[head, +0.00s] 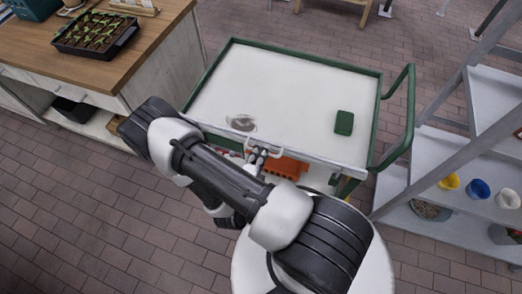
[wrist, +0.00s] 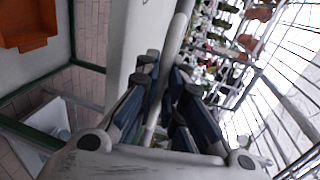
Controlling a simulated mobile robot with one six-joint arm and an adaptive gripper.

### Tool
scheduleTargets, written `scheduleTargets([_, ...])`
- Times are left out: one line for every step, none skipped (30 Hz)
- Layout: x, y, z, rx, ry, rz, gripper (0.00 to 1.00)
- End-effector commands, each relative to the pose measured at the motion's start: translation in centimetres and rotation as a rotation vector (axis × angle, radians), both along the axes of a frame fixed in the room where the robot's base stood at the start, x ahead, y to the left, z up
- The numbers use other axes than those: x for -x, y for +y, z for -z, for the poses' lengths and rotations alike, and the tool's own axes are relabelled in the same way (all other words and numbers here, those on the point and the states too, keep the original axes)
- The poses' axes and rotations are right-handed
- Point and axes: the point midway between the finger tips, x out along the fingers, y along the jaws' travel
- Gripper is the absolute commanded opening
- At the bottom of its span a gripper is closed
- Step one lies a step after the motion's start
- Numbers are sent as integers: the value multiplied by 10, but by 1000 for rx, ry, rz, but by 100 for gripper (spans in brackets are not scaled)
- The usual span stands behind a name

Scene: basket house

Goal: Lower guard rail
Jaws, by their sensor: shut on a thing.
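A green-framed cart (head: 235,52) with a white top stands ahead of me. Its guard rail (head: 320,166) is a pale strip along the near edge, with a small light handle (head: 276,152) at its middle. My gripper (head: 259,154) is at this handle. In the wrist view, my gripper (wrist: 164,78) is shut around the pale handle bar (wrist: 179,32), which passes between the dark fingers. The pale rail panel (wrist: 122,38) lies beside them. My arm hides part of the cart's near side, and the fingers hide part of the handle.
A green block (head: 344,122) and a clear round dish (head: 241,122) are on the cart top. An orange bin (head: 286,167) sits below. A wooden bench (head: 150,38) with a seedling tray (head: 93,34) is at left; a grey shelf rack (head: 455,150) is at right.

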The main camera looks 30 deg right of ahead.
Motion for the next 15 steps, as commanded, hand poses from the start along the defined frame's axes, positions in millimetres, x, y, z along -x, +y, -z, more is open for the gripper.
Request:
scheduleTargets([0,0,0,1,-1,0,0])
scheduleTargets([0,0,0,1,-1,0,0])
scheduleTargets([0,0,0,1,-1,0,0])
scheduleTargets([0,0,0,1,-1,0,0])
scheduleTargets([0,0,0,1,-1,0,0])
scheduleTargets([0,0,0,1,-1,0,0])
scheduleTargets([0,0,1,1,-1,0,0])
scheduleTargets([0,0,2,1,-1,0,0])
scheduleTargets([0,0,5,1,-1,0,0])
scheduleTargets([0,0,8,1,-1,0,0])
scheduleTargets([0,0,12,0,0,0,0])
scheduleTargets([0,0,18,0,0,0,0])
scheduleTargets([0,0,23,0,0,0,0])
scheduleTargets([0,0,30,0,0,0,0])
scheduleTargets([0,0,38,0,1,0,0])
